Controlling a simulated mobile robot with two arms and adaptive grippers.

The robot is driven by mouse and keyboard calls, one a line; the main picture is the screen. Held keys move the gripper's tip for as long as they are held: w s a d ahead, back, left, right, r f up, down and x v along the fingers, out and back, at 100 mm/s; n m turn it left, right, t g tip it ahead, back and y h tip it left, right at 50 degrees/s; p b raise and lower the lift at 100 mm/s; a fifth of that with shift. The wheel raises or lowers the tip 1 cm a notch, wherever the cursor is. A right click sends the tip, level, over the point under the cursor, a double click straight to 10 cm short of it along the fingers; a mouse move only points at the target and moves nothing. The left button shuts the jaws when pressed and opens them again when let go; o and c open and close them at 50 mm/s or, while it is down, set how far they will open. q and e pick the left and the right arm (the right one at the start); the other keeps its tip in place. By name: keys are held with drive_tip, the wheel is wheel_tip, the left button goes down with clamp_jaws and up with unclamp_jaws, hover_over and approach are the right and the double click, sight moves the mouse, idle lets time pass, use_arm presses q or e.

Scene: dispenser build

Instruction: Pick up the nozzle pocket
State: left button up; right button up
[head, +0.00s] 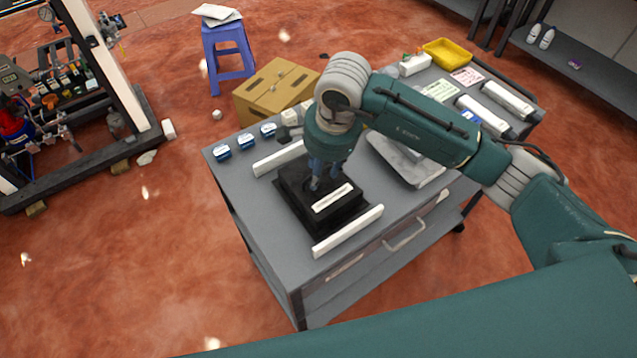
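A black block (330,212) with a white label on its front lies on the grey cart top (240,185) between two white rails. I take it to be the nozzle pocket or its holder, but cannot tell which. My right gripper (316,183) comes in from the right and points down at the block's upper face. Its fingertips are at or just above a recess there. The fingers are small and dark against the block, so their opening and any contact are unclear. My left gripper is not in view.
White rails (348,231) (279,159) flank the block. Small blue-labelled containers (246,141) stand along the cart's far-left edge. A pale tray (425,172) lies right of the block, under my arm. A yellow bin (447,53) and white cylinders (507,99) are at the far right end.

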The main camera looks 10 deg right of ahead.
drive_tip(key=shift+c, duration=0.5)
clamp_jaws()
drive_tip(key=shift+r, duration=0.15)
